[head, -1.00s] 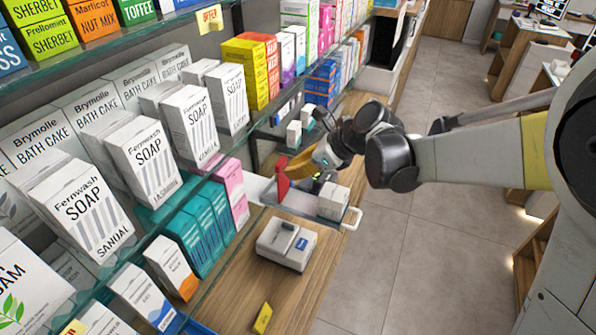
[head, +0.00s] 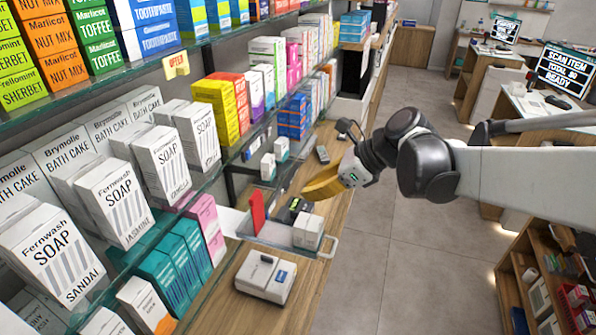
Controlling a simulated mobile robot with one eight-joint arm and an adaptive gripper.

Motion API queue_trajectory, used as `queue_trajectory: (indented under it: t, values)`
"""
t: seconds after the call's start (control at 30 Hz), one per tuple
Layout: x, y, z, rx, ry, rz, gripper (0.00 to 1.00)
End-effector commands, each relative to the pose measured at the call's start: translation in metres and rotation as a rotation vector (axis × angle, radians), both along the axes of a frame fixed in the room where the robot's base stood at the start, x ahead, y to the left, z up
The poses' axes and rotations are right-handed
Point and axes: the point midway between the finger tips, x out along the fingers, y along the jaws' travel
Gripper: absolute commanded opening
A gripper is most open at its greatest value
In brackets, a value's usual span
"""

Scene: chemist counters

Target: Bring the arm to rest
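My arm reaches in from the right, over the counter's aisle-side edge. My gripper (head: 338,178) is at its end, above and just beyond the glass-like tray (head: 327,250). A curved ochre-yellow piece (head: 322,186) shows at the gripper; I cannot tell whether it is part of it or something held. The fingers are too small and turned away to show whether they are open or shut. The tray below holds white boxes (head: 307,231), a dark item (head: 293,208) and an upright red piece (head: 257,213). The gripper looks apart from them.
A white device (head: 266,276) sits on the wooden counter (head: 222,312) nearer me. Shelves of boxed goods, such as soap boxes (head: 115,203), line the left. The tiled aisle (head: 390,260) beneath the arm is clear. A low wooden shelf (head: 512,275) stands at the right.

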Motion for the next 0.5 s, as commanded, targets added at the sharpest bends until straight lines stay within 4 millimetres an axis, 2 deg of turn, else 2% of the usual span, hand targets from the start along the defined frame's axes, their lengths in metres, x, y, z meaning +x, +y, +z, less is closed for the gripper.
queue_trajectory:
  t: [0.13,0.23,0.37,0.5]
  values:
    - [-0.005,-0.003,-0.005,-0.023,-0.029,0.02,0.0]
    - [-0.021,-0.014,-0.024,-0.115,-0.134,0.099,0.0]
    - [-0.059,-0.043,-0.069,-0.356,-0.375,0.323,0.0]
    - [-0.106,-0.084,-0.124,-0.685,-0.635,0.668,0.0]
